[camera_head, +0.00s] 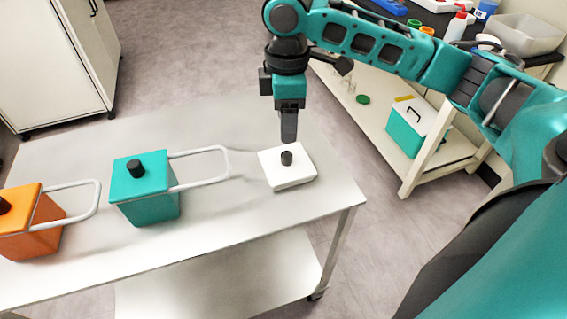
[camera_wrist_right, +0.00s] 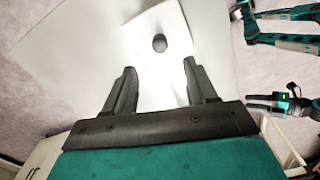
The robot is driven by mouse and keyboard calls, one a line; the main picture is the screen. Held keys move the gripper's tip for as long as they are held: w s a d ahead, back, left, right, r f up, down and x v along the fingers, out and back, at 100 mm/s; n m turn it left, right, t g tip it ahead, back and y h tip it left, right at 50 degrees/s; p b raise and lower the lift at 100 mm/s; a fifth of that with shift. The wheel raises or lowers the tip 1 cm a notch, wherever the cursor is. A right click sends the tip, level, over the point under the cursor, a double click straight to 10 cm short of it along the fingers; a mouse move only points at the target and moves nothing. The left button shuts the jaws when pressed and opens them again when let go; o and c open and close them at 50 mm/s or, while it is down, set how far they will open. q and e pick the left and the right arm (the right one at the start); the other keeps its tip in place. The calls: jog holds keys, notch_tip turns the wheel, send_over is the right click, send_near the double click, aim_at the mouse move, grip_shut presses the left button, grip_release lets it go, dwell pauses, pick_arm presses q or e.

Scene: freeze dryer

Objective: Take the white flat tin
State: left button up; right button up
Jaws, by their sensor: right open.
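The white flat tin (camera_head: 277,176) lies on the right part of the steel table, with a black round knob (camera_head: 287,158) on its lid. My right gripper (camera_head: 289,138) points down just behind the tin, seen nearly edge-on. In the right wrist view its two dark fingers (camera_wrist_right: 158,72) are apart with nothing held between them. There the tin (camera_wrist_right: 142,62) and its knob (camera_wrist_right: 159,43) appear beyond the fingertips. My left gripper (camera_wrist_right: 262,103) shows small at the right of the wrist view; its jaws are too small to read.
A teal box (camera_head: 150,207) with a looped handle stands left of the tin, its handle reaching toward it. An orange box (camera_head: 30,243) stands farther left. The table (camera_head: 235,213) is bare around the tin. A shelf unit (camera_head: 365,118) stands behind at right.

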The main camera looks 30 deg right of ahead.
aim_at(287, 154)
notch_tip(287, 154, down, 9)
jog(key=shift+f+b, duration=0.15)
jog(key=shift+b, duration=0.75)
jog(key=shift+c, duration=0.3)
grip_shut()
